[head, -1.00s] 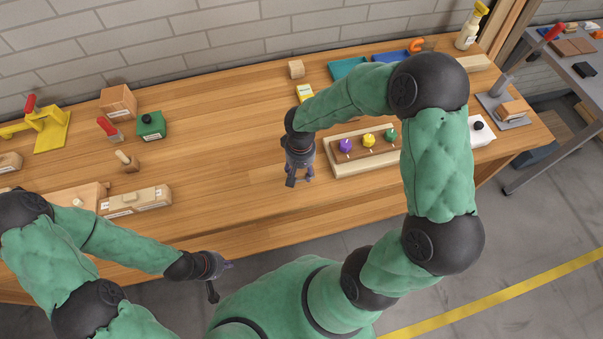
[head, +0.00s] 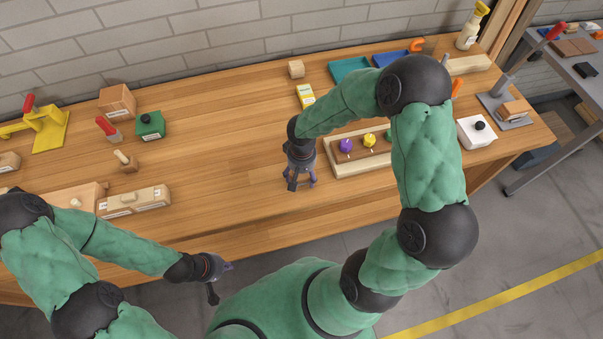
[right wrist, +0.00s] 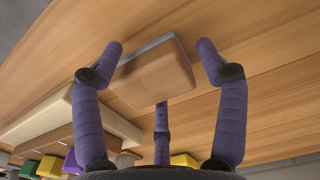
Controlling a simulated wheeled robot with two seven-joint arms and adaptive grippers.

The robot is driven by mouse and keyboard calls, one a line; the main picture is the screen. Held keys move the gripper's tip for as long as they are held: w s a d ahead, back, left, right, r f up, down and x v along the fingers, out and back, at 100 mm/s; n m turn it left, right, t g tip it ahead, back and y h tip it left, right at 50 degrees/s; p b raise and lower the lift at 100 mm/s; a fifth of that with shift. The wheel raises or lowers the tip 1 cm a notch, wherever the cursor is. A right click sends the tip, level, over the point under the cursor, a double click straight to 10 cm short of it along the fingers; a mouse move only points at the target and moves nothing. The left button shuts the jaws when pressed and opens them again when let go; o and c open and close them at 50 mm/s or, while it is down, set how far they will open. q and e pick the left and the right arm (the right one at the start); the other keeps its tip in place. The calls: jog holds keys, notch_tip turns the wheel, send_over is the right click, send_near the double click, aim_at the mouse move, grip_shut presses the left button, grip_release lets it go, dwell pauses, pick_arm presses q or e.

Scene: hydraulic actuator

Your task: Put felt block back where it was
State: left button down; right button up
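The felt block shows in the right wrist view as a tan block (right wrist: 155,75) with a grey strip along its far edge. It lies between the spread fingers of my right gripper (right wrist: 160,60), turned slightly against them, with a narrow gap by the right finger. Contact at the left and middle fingers is unclear. In the head view my right gripper (head: 302,182) points down over the bench left of the knob tray; I cannot make out the block there. My left gripper (head: 222,281) is open and empty at the bench's front edge.
A white box (head: 476,132) stands farther right. The middle of the bench (head: 225,150) is clear.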

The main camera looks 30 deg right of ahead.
pick_arm(q)
jog(key=shift+r, duration=0.1)
pick_arm(e)
jog(key=shift+r, duration=0.1)
jog(key=shift+r, duration=0.3)
pick_arm(q)
notch_tip(320, 180, up, 2)
jog(key=shift+r+p, duration=0.1)
jog(key=shift+p, duration=1.1)
pick_arm(e)
notch_tip(320, 180, up, 12)
jog(key=shift+f, duration=0.25)
